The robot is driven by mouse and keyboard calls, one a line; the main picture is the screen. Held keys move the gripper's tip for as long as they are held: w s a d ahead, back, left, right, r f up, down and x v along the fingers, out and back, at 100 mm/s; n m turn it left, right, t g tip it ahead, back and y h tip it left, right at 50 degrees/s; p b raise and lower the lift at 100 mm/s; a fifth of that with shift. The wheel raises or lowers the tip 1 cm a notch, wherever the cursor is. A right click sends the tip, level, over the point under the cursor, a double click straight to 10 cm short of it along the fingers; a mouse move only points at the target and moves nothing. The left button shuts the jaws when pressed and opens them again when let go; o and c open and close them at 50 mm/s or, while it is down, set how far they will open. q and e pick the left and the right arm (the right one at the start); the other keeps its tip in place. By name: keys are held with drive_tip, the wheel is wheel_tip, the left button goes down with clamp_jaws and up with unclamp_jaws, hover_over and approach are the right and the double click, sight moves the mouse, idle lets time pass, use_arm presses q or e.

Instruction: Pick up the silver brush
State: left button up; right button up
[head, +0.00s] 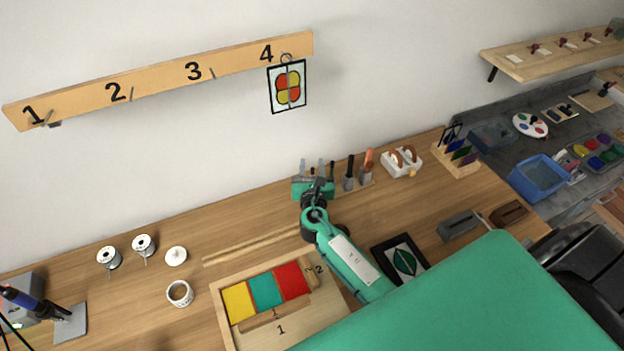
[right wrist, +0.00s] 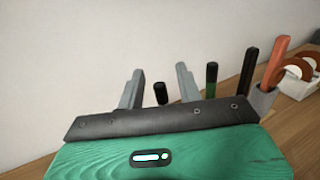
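My right gripper (head: 312,167) is over the back of the bench near the wall, at the left end of a row of upright handled tools. In the right wrist view my right gripper (right wrist: 160,88) has its two grey fingers well apart. A short black handle end (right wrist: 160,93) shows between and beyond them; I cannot tell whether the fingers touch it. To its right stand a dark handle with a green band (right wrist: 212,80), a black handle (right wrist: 249,70) and an orange handle (right wrist: 277,62). No silver part shows, so I cannot tell which is the silver brush. My left gripper is out of view.
A white holder with brown rings (head: 402,162) stands right of the tools. A wooden tray (head: 262,335) with coloured glass panes lies in front, beside a framed leaf panel (head: 403,258). A mug (head: 180,293) and spools stand at left. The wall is close behind.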

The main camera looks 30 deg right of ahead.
drive_tip(key=shift+w+d, duration=0.15)
clamp_jaws()
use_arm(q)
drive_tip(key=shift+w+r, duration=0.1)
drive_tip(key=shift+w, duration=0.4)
use_arm(e)
drive_tip(key=shift+r, duration=0.15)
